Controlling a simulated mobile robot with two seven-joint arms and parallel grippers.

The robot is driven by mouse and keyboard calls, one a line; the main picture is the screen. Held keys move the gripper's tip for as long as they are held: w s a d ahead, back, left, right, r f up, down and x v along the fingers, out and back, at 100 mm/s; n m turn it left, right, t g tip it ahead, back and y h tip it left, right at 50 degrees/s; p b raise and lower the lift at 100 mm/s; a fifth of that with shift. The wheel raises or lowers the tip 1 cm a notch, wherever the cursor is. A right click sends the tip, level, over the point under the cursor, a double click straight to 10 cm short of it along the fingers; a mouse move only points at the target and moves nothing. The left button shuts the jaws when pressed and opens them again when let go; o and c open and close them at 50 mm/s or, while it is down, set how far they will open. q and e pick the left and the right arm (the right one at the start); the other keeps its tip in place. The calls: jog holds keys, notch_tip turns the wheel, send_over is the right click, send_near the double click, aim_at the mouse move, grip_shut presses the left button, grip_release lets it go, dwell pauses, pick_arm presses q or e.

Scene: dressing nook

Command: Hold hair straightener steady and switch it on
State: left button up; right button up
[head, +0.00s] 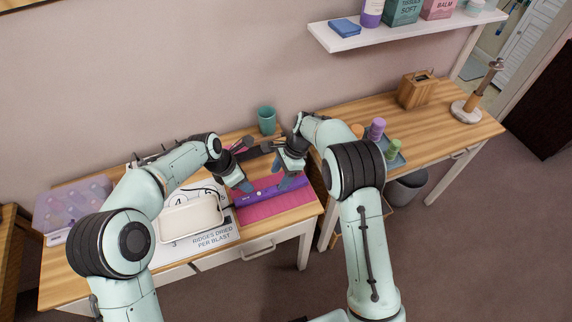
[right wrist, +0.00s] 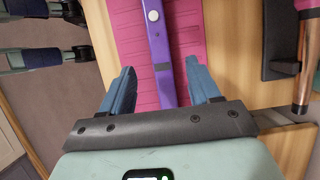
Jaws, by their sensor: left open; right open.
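The purple hair straightener (head: 262,195) lies flat across the pink mat (head: 280,208) on the wooden table. In the right wrist view, the straightener (right wrist: 160,45) shows a round white button (right wrist: 153,15) and a dark grey patch. My left gripper (head: 243,186) is open above the straightener's left part. My right gripper (head: 289,181) is open above its right part. In the right wrist view, the straightener runs between the blue fingers of my right gripper (right wrist: 160,85), with gaps on both sides. Whether the left fingers touch it cannot be told.
A beige tray (head: 192,217) rests on a printed white sheet (head: 215,241) left of the mat. A green cup (head: 267,120) stands behind. A tray of bottles (head: 397,160) is at right. A black holder (right wrist: 280,60) and a copper rod (right wrist: 305,80) lie near the mat.

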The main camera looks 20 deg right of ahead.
aim_at(273, 189)
jog(key=x, duration=0.7)
grip_shut()
pick_arm(q)
grip_shut()
jog(key=shift+d, duration=0.1)
dwell(1.5)
